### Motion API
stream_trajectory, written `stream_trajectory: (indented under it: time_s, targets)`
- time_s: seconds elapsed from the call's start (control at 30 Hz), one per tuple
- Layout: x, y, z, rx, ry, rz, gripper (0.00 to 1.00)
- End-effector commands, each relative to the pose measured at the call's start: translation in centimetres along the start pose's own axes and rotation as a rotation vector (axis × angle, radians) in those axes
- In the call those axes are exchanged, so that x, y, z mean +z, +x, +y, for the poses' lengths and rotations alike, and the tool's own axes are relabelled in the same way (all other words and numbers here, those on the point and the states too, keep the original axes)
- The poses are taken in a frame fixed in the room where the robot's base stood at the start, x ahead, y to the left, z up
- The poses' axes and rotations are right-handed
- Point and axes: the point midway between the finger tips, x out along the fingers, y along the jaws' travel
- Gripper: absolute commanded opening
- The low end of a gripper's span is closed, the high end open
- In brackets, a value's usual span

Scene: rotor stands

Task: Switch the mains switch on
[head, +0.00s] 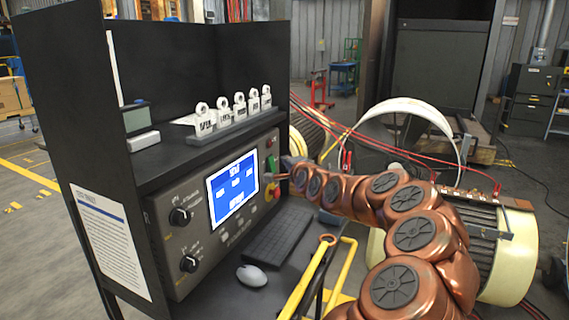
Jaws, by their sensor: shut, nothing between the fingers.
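The grey control panel (200,250) is set in a black cabinet. On its right end are a green part (270,163) and a small red part (269,143), one of which may be the mains switch; its position is too small to read. My gripper (280,177) is shut and empty at the end of my copper-coloured arm. Its tip is close to the panel's right end, just below the green part. I cannot tell whether it touches the panel.
A lit blue screen (233,190) and two black knobs (180,216) are on the panel. A keyboard (275,238) and mouse (252,275) lie on the shelf below. Several white tags (239,108) stand above. Yellow rails (305,285) and a cream motor (500,255) are at right.

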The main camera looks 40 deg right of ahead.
Motion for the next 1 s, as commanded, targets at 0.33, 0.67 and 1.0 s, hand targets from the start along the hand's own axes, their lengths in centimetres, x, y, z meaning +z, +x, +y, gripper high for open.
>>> stream_trajectory:
  time_s: [0.33, 0.67, 1.0]
  targets:
    - [-0.2, -4.6, -0.2, -0.001, 0.0, 0.003, 0.0]
    - [-0.1, -7.5, -0.5, -0.002, -0.001, 0.003, 0.0]
    - [-0.1, -7.8, -0.4, -0.001, -0.001, 0.002, 0.0]
